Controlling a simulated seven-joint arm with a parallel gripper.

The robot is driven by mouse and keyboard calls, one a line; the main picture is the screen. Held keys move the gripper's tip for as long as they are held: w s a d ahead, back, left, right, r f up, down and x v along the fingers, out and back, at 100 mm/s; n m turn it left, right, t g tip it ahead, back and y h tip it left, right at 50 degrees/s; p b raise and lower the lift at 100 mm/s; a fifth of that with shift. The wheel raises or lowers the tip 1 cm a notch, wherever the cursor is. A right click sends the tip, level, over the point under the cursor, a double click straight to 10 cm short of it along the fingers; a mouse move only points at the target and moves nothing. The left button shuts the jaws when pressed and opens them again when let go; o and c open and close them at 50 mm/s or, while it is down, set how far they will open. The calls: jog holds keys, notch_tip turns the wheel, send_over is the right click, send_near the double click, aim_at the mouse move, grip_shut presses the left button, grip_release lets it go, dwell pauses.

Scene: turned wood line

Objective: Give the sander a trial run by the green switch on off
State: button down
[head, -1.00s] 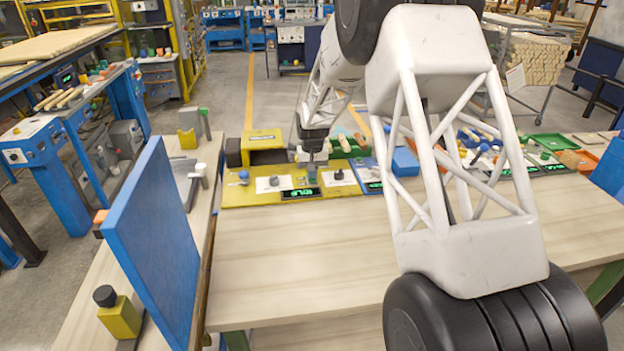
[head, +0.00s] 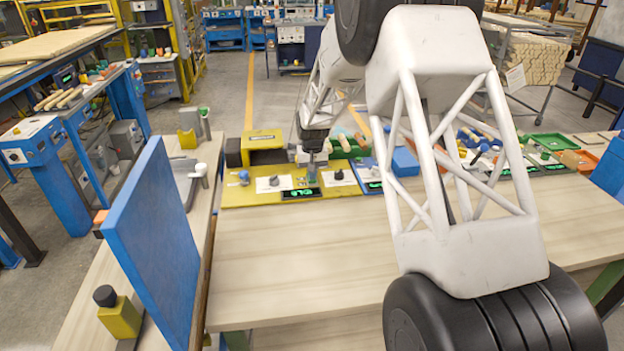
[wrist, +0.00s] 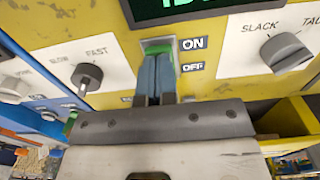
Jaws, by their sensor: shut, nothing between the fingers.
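The sander (head: 262,141) is a yellow and dark machine with a yellow front panel (head: 240,196), at the back of the bench in the head view. The green on/off switch (wrist: 157,45) shows in the wrist view beside the ON and OFF labels, its lower part hidden by my fingers. My gripper (wrist: 156,60) is shut and empty, its fingertips over or against the switch; I cannot tell whether they touch it. In the head view my gripper (head: 312,172) is over the panel. The dark display (wrist: 195,8) has green lettering, cut off in the wrist view.
A SLOW/FAST knob (wrist: 89,75) is left of the switch and a SLACK knob (wrist: 284,52) is right. A blue upright board (head: 152,245) stands at the left. The bench front (head: 300,265) is clear. Trays and small parts lie at the back right.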

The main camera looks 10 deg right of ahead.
jog(key=shift+r, duration=3.25)
jog(key=shift+s+r, duration=0.2)
jog(key=s+d+r, duration=0.1)
jog(key=s+r, duration=0.4)
jog(key=s, duration=0.3)
jog(key=s+d+r+t, duration=0.1)
jog(key=s+r, duration=0.4)
jog(key=s, duration=0.3)
jog(key=s+d+r, duration=0.1)
jog(key=s+r, duration=0.5)
jog(key=s, duration=0.3)
jog(key=s+t, duration=0.1)
jog(key=s, duration=2.9)
jog(key=shift+s+d+f+t, duration=0.2)
jog(key=shift+d+f+t, duration=0.1)
jog(key=shift+d+f, duration=0.15)
